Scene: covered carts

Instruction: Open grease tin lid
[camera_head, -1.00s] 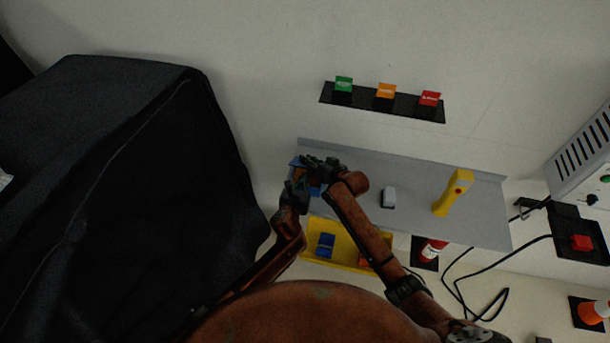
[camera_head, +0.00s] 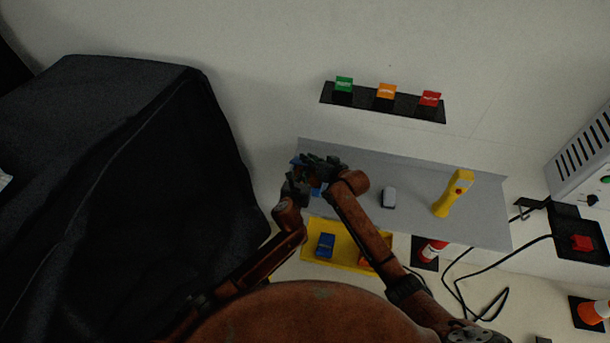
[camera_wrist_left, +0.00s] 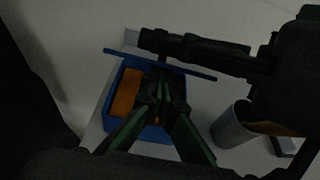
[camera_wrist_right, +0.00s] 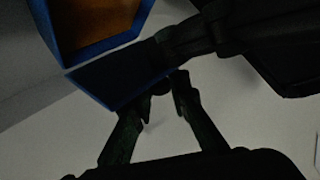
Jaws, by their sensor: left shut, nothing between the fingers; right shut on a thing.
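The grease tin is a blue box with orange contents (camera_wrist_left: 125,92) on the grey shelf; its open top also shows in the right wrist view (camera_wrist_right: 97,20). Its blue lid (camera_wrist_left: 195,76) is raised, seen nearly edge-on in the left wrist view and as a tilted panel in the right wrist view (camera_wrist_right: 115,78). My right gripper (camera_wrist_right: 162,86) is shut on the lid. My left gripper (camera_wrist_left: 160,92) is shut and empty, over the tin's opening beside the lid. In the head view both grippers, left (camera_head: 297,185) and right (camera_head: 312,165), mostly cover the tin (camera_head: 316,190).
A yellow tray (camera_head: 345,252) lies below. Green, orange and red buttons (camera_head: 385,92) are above. A black-covered cart (camera_head: 120,170) stands at left.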

